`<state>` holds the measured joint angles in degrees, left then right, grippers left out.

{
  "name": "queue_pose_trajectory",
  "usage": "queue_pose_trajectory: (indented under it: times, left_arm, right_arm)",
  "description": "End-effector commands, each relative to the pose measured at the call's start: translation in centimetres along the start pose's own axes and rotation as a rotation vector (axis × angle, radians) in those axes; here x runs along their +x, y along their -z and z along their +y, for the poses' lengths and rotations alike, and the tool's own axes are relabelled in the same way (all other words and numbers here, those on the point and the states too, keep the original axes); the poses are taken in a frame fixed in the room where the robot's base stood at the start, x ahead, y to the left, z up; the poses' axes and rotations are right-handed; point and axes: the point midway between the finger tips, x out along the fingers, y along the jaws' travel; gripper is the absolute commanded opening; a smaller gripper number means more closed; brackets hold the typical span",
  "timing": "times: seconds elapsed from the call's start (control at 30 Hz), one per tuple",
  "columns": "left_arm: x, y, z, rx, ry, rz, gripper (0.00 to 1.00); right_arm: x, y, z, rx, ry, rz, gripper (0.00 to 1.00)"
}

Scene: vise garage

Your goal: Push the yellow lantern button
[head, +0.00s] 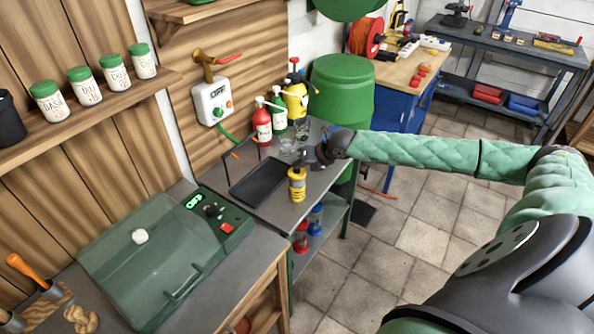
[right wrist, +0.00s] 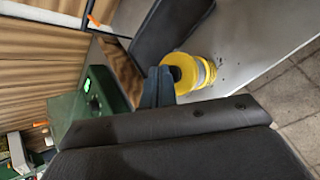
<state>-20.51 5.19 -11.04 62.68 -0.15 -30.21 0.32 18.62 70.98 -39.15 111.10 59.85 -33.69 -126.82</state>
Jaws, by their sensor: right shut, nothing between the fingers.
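The yellow lantern (head: 297,185) stands upright near the front edge of the grey metal table in the head view. In the right wrist view the lantern (right wrist: 205,72) is just beyond my fingertips, with a dark round spot on its yellow end. My right gripper (head: 310,156) is just above and behind the lantern in the head view, with its arm coming in from the right. In the right wrist view its fingers (right wrist: 158,75) are shut and empty, close beside the lantern's end; I cannot tell whether they touch it. My left gripper is not in view.
A black tray (head: 258,186) lies left of the lantern. Bottles, including a red one (head: 262,122) and a yellow sprayer (head: 296,100), stand behind. A green lidded machine (head: 155,265) sits on the bench at left. Open tiled floor (head: 430,235) lies to the right.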

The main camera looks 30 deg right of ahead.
Motion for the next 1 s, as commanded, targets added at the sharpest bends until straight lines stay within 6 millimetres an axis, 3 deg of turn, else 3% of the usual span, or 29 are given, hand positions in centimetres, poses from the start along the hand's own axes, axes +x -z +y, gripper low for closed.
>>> queue_pose_trajectory:
  times: [1.0]
  left_arm:
    - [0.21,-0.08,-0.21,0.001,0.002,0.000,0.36]
  right_arm:
    - [0.48,0.33,-0.37,0.000,0.000,0.000,0.00]
